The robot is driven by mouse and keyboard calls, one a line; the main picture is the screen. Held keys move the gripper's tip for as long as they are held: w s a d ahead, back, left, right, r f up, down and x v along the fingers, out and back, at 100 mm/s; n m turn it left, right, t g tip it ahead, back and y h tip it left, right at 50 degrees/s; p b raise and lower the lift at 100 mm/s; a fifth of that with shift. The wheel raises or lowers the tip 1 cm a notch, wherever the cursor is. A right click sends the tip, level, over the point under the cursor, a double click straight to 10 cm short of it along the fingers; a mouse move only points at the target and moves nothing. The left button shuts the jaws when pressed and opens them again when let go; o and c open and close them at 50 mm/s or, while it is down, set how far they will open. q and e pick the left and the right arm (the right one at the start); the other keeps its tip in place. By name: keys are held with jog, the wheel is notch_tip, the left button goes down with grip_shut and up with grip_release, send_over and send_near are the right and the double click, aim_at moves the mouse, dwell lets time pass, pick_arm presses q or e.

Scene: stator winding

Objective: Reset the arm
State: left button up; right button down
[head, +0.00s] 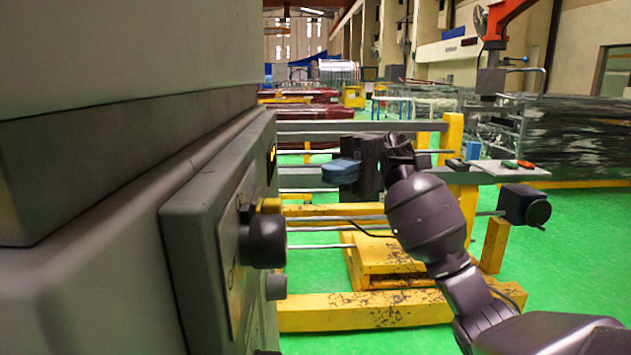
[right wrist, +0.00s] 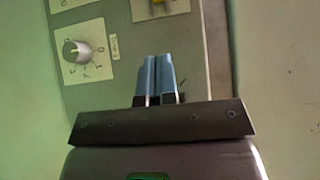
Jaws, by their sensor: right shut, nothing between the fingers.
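My right arm (head: 426,215) comes in from the lower right in the head view and is raised, bent at the elbow. Its gripper (head: 341,171) points left, toward the grey control panel (head: 203,225) of the machine, with a gap in the picture between them. In the right wrist view the two blue fingers of the right gripper (right wrist: 158,65) lie side by side, shut with nothing held. The panel (right wrist: 110,90) lies beyond them, with a round dial knob (right wrist: 75,51) to their left. My left gripper is not in view.
Dark knobs (head: 262,240) stick out from the panel, left of my right gripper. A yellow frame (head: 360,312) with metal rails stands behind the arm. A light shelf (head: 510,169) with small red and green items is at the right. Green floor (head: 575,235) is clear on the right.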

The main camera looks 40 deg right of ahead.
jog(key=shift+d, duration=0.6)
